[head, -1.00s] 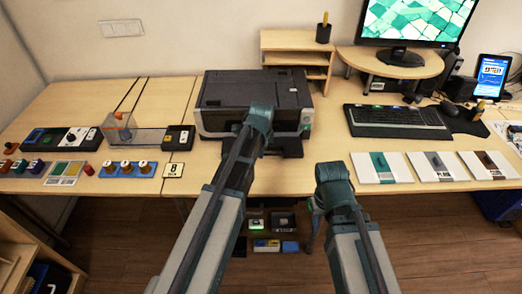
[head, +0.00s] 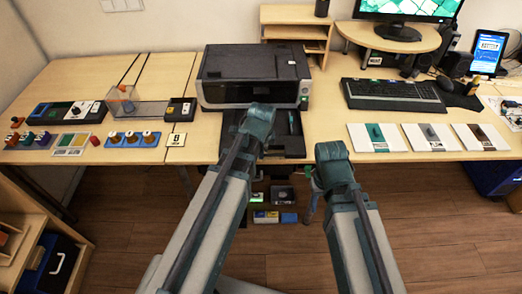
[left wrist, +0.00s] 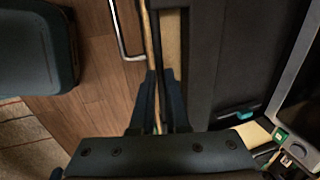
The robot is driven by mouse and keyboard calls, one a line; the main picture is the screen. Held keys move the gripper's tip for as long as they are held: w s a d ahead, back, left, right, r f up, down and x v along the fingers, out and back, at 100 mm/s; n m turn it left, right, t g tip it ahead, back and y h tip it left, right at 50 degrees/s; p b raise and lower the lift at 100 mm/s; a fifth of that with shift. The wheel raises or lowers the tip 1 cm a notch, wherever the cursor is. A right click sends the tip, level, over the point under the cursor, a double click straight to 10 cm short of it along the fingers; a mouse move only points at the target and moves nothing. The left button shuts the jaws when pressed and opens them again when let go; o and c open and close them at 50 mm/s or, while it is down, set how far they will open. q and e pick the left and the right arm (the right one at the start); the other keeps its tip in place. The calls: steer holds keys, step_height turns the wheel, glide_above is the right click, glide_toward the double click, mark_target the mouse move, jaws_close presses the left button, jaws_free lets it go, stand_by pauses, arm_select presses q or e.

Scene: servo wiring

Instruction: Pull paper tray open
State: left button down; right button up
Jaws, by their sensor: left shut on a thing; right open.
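The dark printer (head: 255,78) stands on the desk. Its black paper tray (head: 290,145) sticks out of the printer's front, toward me and past the desk's front edge. My left gripper (left wrist: 156,98) is shut at the tray's front edge. In the head view my left wrist hides the fingers and part of the tray. In the left wrist view the tray (left wrist: 245,50) is a broad dark panel right of the fingers; the exact contact is hard to make out. My right gripper (head: 312,190) is open and empty, low in front of the desk, partly hidden by its own wrist.
A keyboard (head: 393,95) and several white cards (head: 430,137) lie on the desk to the right. Coloured parts and a small sign (head: 176,140) are on the left. A wooden shelf (head: 295,25) stands behind the printer. Small boxes (head: 265,217) are low beneath the desk.

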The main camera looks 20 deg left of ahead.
arm_select(q)
steer(key=c, duration=0.9)
jaws_free()
steer(key=shift+r, duration=0.1)
steer(key=p+v, duration=1.3)
steer(key=shift+s+r, duration=0.15)
steer(key=shift+r, duration=0.15)
steer(key=shift+d, duration=0.1)
